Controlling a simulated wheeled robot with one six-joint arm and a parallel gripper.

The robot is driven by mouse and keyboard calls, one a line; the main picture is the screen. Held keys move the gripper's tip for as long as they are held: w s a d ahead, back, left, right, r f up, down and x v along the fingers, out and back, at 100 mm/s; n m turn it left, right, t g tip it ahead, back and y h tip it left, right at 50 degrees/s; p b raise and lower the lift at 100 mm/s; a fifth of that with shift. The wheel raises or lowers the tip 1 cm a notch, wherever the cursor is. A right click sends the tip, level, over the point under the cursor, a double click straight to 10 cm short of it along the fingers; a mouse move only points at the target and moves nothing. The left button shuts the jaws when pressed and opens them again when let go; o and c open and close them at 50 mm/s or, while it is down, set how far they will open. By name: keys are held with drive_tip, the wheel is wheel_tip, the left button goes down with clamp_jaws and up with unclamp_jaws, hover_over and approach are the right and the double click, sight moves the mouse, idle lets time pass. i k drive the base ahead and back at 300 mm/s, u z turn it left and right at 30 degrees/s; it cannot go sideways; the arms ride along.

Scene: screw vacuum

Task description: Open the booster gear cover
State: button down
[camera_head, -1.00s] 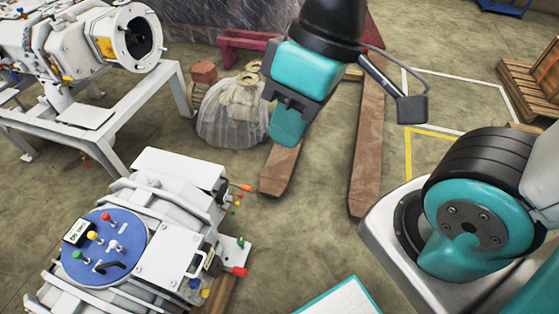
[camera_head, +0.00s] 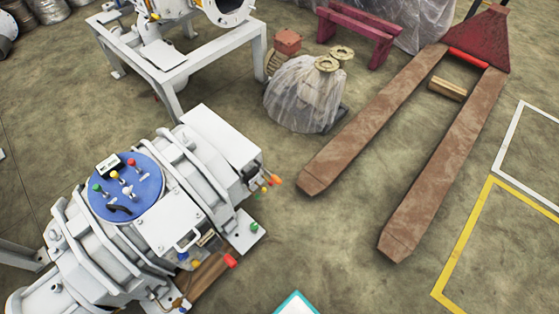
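The booster (camera_head: 160,215) is a light grey ribbed machine at the lower left. On it is a round blue panel (camera_head: 138,178) with several coloured knobs, a black handle (camera_head: 119,209) and a small labelled box (camera_head: 108,166). A larger plain white housing (camera_head: 219,137) is at the machine's far end. I cannot tell which of these parts is the gear cover; none looks raised. My gripper and arm are not in view.
A white metal stand (camera_head: 180,75) carries another machine at the top left. A plastic-wrapped bundle (camera_head: 303,97) stands behind the booster. A rusty red pallet jack (camera_head: 385,130) lies to the right. Open floor (camera_head: 330,240) is between the booster and the jack.

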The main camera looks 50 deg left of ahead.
sight(236, 149)
drive_tip(key=z, duration=0.05)
drive_tip(key=i, duration=0.5)
drive_tip(key=z, duration=0.3)
drive_tip(key=k, duration=0.3)
drive_tip(key=u, duration=2.3)
